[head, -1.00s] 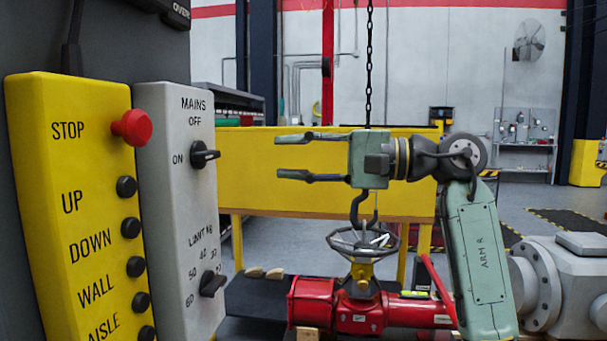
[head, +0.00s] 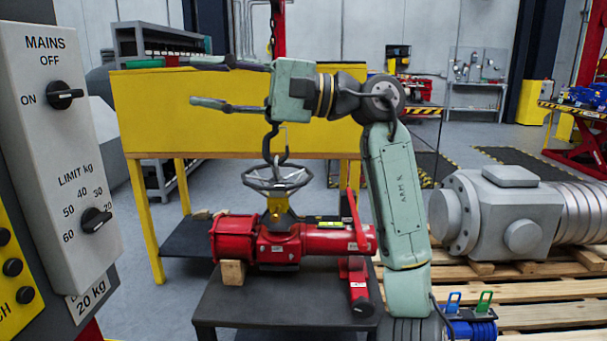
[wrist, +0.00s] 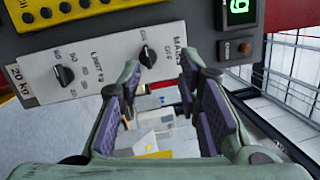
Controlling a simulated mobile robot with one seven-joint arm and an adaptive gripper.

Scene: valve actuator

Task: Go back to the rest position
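My gripper (head: 226,84) is open and empty, with its two fingers pointing left in the head view. It is above and a little left of the red valve actuator (head: 262,240), in front of a yellow panel. The wrist view shows its two fingers apart (wrist: 165,112), with nothing between them. The grey control box (wrist: 105,68) with MAINS and LIMIT knobs lies beyond the fingertips. It also stands at the left in the head view (head: 62,130). The MAINS knob (head: 66,95) and LIMIT knob (head: 95,220) both show.
A hook (head: 274,150) hangs just above the actuator's handwheel (head: 277,177), close behind my gripper. The actuator rests on a dark table (head: 230,300). A grey gearbox (head: 500,215) sits on pallets at the right. A green digit display (wrist: 240,8) shows in the wrist view.

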